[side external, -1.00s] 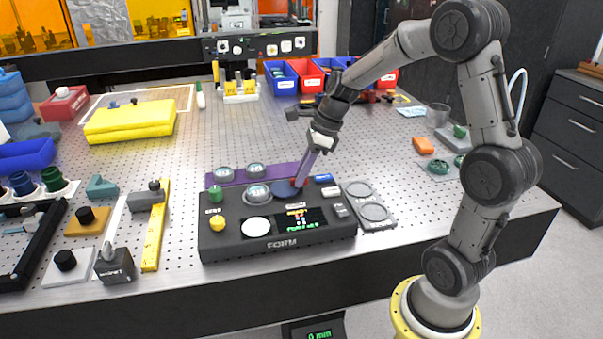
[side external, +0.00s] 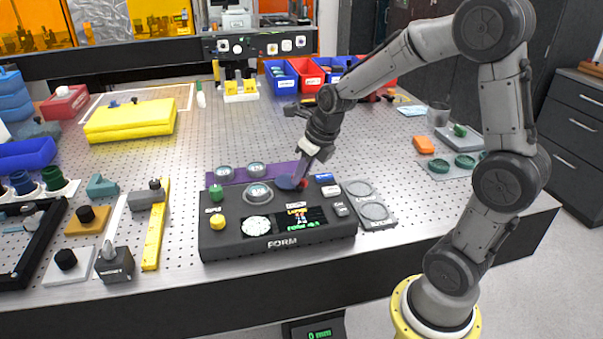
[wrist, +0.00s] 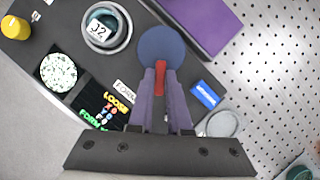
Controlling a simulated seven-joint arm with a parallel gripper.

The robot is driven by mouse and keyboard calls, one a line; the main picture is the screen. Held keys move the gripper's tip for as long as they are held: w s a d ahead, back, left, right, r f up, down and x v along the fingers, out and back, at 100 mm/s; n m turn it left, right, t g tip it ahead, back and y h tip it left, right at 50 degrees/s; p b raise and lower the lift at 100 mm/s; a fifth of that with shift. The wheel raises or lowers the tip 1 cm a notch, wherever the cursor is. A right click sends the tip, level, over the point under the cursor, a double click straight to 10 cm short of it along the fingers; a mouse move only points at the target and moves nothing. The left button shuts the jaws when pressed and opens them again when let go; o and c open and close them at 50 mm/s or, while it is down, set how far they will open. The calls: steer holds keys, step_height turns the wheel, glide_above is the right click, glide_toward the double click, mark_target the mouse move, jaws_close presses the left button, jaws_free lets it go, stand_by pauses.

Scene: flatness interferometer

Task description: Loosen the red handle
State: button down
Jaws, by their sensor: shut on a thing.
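The red handle (wrist: 160,80) is a short red bar joined to a round blue disc (wrist: 161,46) on the dark FORM instrument (side external: 278,243). In the wrist view my gripper (wrist: 160,76) has its two purple fingers closed on either side of the handle. The fingers hide part of it. In the side view the handle (side external: 305,184) shows as a small red patch by the blue disc (side external: 286,183), below my gripper. The instrument's screen (wrist: 108,105) shows "LOOSE" and "FORM" in coloured letters. A round window (wrist: 58,72) shows a speckled pattern.
A round dial marked 32 (wrist: 104,30) sits close to the blue disc. A purple bar (wrist: 205,20) lies behind the instrument. A blue block (wrist: 206,95) and a yellow knob (wrist: 15,27) are on it. A grey two-ring tray (side external: 376,212) stands at its right.

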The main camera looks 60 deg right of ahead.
steer(key=shift+m, duration=0.4)
steer(key=c, duration=0.9)
jaws_free()
steer(key=shift+o, duration=0.2)
steer(key=v, duration=1.4)
steer(key=shift+a, duration=0.2)
steer(key=shift+w, duration=0.15)
